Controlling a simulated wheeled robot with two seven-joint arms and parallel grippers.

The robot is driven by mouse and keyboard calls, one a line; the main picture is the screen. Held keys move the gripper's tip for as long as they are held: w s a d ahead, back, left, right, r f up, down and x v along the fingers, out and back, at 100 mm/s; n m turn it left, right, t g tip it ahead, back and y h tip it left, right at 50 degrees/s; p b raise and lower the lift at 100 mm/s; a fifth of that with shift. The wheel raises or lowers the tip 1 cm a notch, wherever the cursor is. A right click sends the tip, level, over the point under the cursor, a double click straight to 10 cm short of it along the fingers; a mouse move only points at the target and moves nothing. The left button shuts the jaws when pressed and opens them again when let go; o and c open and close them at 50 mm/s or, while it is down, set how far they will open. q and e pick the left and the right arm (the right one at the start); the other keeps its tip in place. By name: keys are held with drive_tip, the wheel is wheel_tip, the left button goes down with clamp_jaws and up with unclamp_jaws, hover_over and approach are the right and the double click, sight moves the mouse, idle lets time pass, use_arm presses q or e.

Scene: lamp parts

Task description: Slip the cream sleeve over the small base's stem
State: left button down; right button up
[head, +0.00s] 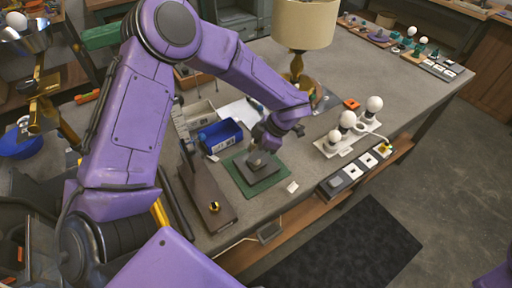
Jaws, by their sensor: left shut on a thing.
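My left gripper (262,146) points down over the dark green mat (272,184) on the grey bench. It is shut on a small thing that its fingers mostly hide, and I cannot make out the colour. A small grey block-like piece (258,161) shows at the mat, right under the fingers; it may be the small base. Its stem cannot be seen. I cannot pick out the cream sleeve for certain. Whether the held thing touches the piece below cannot be told. My right gripper is out of view.
A blue bin (222,137) stands left of the mat. A dark brown stand (207,199) is nearer left. A lamp with a cream shade (305,24) stands behind. White bulbs (347,121) on a pale rack and a row of switches (352,173) are at right.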

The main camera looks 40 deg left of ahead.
use_arm(q)
drive_tip(key=c, duration=0.8)
unclamp_jaws()
drive_tip(key=shift+o, duration=0.2)
drive_tip(key=b+v, duration=0.1)
drive_tip(key=v, duration=0.9)
drive_tip(key=shift+r+b, duration=0.25)
drive_tip(key=shift+b, duration=0.05)
